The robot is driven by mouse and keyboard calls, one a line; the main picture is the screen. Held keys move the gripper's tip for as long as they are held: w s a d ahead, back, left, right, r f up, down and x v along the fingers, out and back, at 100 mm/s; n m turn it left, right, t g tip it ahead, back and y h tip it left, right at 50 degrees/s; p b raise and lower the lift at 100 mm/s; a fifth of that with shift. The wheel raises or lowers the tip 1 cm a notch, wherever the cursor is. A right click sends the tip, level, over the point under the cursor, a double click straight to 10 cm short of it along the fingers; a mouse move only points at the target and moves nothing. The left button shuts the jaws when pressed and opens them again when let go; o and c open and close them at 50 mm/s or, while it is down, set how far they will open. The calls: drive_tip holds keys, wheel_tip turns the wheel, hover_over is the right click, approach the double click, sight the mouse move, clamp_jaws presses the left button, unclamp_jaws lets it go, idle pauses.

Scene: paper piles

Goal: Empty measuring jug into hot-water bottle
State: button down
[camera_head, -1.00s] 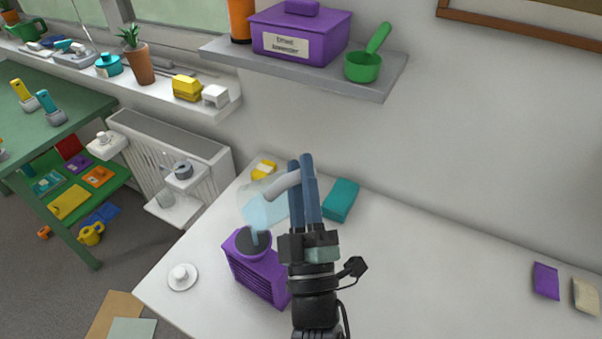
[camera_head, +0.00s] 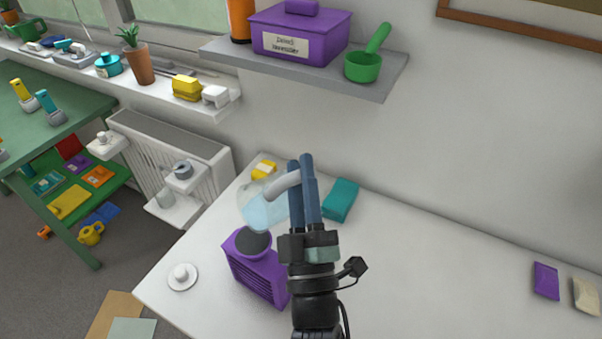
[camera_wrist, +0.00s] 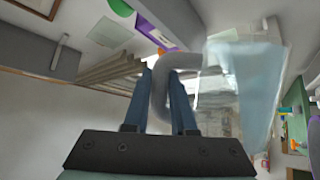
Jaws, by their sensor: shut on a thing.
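The measuring jug (camera_head: 263,209) is clear, with light blue water in it and a grey handle. My gripper (camera_head: 300,165) is shut on that handle and holds the jug above the table's back left. In the wrist view the jug (camera_wrist: 248,85) is right of my fingers (camera_wrist: 162,95), and its handle passes between them. The purple ribbed hot-water bottle (camera_head: 257,275) stands on the table just below and in front of the jug. Its wide dark mouth (camera_head: 252,243) faces up. No stream shows between jug and mouth. My arm hides the bottle's right edge.
A teal block (camera_head: 341,200) lies right of my fingers, and a yellow item (camera_head: 264,169) lies behind the jug. A white saucer with a knobbed piece (camera_head: 183,276) is left of the bottle. A shelf (camera_head: 385,82) overhangs behind. The table's right middle is clear.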

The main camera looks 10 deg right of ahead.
drive_tip(key=shift+s+a+f+n+b, duration=0.1)
drive_tip(key=shift+s+a+n+b, duration=0.15)
drive_tip(key=shift+b, duration=0.35)
drive_tip(key=shift+s+a+f+n+t+y+b, duration=0.15)
drive_tip(key=shift+a+n+t+y+b, duration=0.1)
drive_tip(key=shift+n+y+b, duration=0.35)
drive_tip(key=shift+s+a+r+n+t+y+b, duration=0.1)
drive_tip(key=shift+s+a+n+t+y+b, duration=0.2)
drive_tip(key=shift+n+b, duration=0.4)
drive_tip(key=shift+s+a+f+n+t+y+b, duration=0.1)
drive_tip(key=shift+a+n+t+y+b, duration=0.15)
drive_tip(key=shift+n+y+b, duration=0.4)
idle(2.6)
drive_tip(key=shift+w+d+r+p, duration=0.1)
drive_tip(key=shift+r+p, duration=0.1)
drive_tip(key=shift+p, duration=0.15)
drive_tip(key=shift+w+d+r+m+h+p, duration=0.15)
drive_tip(key=shift+m+h+p, duration=0.25)
drive_tip(key=shift+m, duration=0.2)
drive_tip(key=shift+w+d+m+g+h+p, duration=0.35)
drive_tip(key=shift+d+m+g+h+p, duration=0.15)
drive_tip(key=shift+m+h+p, duration=0.55)
drive_tip(key=y+p, duration=0.1)
drive_tip(key=p, duration=0.3)
drive_tip(key=shift+w+a+r+n, duration=0.1)
drive_tip(key=shift+a+r+n, duration=0.05)
drive_tip(key=shift+r+n, duration=0.1)
drive_tip(key=p, duration=0.3)
drive_tip(key=shift+s+f, duration=0.25)
drive_tip(key=shift+p, duration=0.55)
